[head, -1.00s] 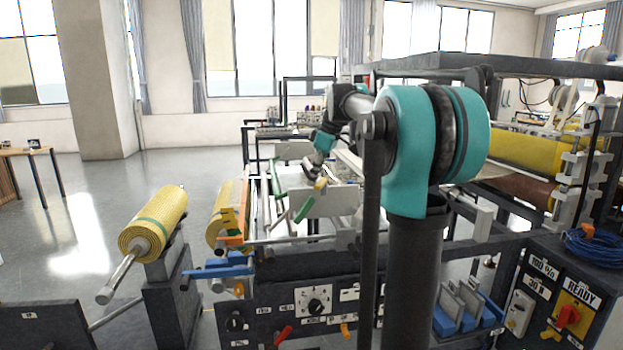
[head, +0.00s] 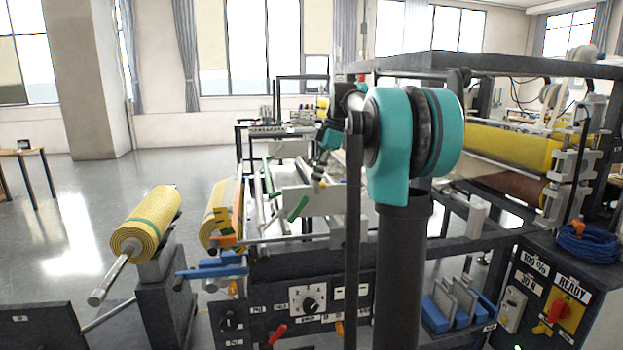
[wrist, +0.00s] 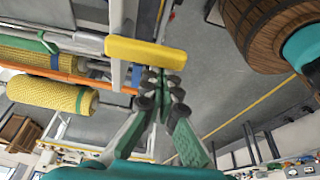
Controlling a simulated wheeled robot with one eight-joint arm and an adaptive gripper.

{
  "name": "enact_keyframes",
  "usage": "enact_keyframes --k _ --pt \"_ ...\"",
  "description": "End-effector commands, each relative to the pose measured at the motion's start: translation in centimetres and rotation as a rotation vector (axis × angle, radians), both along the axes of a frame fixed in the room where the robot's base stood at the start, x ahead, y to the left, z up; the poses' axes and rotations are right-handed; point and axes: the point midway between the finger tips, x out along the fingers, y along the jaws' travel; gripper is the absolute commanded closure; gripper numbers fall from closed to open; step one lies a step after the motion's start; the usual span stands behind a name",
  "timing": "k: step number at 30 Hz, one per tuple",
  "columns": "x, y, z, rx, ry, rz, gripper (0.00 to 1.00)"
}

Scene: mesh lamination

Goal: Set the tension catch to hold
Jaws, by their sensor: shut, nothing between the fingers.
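My gripper (wrist: 160,78) is shut and empty, its fingertips together just below a yellow bar-shaped handle (wrist: 145,50) in the wrist view. Whether the tips touch the handle I cannot tell. In the head view my gripper (head: 318,174) is small and partly hidden, over the machine's middle, with a small yellow piece (head: 320,185) at its tip. A green bar (head: 298,208) sits just below and left of it. I cannot tell for sure which part is the tension catch; no label for it is readable.
The front panel carries a knob (head: 308,304) and a red lever (head: 277,333). A dark frame (head: 500,66) spans the right. Open floor lies at the left.

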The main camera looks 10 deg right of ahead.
Motion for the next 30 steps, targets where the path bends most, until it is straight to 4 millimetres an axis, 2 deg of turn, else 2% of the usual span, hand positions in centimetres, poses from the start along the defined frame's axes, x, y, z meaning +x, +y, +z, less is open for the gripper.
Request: enact_keyframes --k 15,30 --pt "-0.2 -2.3 0.0 -0.001 0.001 -0.011 1.00" --pt "0.0 -3.1 0.0 -0.005 -0.001 -0.014 1.00"
